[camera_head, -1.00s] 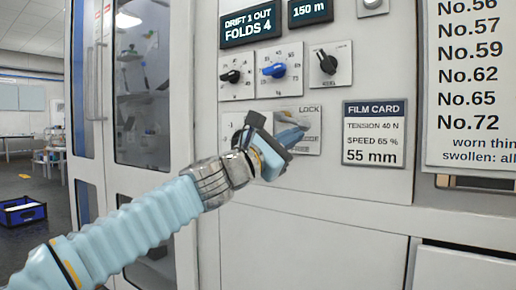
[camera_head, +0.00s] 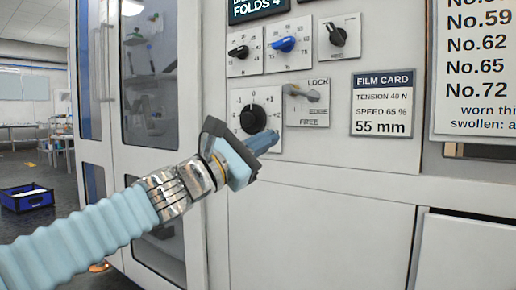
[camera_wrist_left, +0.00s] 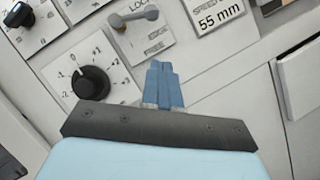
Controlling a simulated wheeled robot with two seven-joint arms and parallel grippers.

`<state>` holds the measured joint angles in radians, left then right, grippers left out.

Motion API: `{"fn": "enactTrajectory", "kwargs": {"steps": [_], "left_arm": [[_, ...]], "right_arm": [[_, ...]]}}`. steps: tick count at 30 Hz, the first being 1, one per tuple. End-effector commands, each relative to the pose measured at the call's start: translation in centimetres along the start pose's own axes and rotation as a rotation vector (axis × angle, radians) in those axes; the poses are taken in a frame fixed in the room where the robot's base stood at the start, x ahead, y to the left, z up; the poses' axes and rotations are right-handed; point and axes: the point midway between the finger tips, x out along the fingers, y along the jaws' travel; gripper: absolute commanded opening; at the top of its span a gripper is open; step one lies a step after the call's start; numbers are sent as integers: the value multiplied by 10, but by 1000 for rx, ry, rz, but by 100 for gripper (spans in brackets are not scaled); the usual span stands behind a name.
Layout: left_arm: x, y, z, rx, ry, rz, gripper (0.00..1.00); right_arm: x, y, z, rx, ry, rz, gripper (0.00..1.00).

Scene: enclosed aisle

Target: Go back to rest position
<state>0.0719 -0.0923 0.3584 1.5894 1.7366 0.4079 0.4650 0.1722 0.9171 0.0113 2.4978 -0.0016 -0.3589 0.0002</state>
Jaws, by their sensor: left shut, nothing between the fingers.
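My left gripper (camera_head: 262,142) is shut and empty. In the head view it is in front of the machine panel, just below and right of the large black dial (camera_head: 253,118), overlapping that dial plate's lower right corner. In the left wrist view the shut blue fingers (camera_wrist_left: 163,85) point at the panel below the lock lever (camera_wrist_left: 134,17). The black dial also shows there at the left (camera_wrist_left: 91,83). I cannot tell how far the fingertips are from the panel. My right gripper is in neither view.
Three smaller knobs sit above, one of them blue (camera_head: 283,44). The LOCK/FREE lever plate (camera_head: 306,103) and the film card (camera_head: 383,103) are to the right. A glass-doored cabinet (camera_head: 150,75) stands at the left. A blue crate (camera_head: 27,198) lies on the floor at far left.

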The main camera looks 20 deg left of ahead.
Motion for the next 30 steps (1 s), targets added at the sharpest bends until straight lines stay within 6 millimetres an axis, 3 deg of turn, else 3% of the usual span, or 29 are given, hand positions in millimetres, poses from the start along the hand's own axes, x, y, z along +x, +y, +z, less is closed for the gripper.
{"fn": "enactTrajectory", "kwargs": {"steps": [6,15,19,23,26,30], "left_arm": [[-16,-1,0,-1,0,1,0],[-16,-2,0,-1,0,0,0],[-13,-10,-19,9,35,-20,0],[-6,-42,-83,61,156,-101,0],[-9,-84,-157,133,292,-211,0],[-31,-154,-260,253,462,-407,0]], "right_arm": [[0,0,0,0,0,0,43],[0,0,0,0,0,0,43],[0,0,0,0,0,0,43],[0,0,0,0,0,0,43],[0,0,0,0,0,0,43],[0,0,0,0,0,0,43]]}}
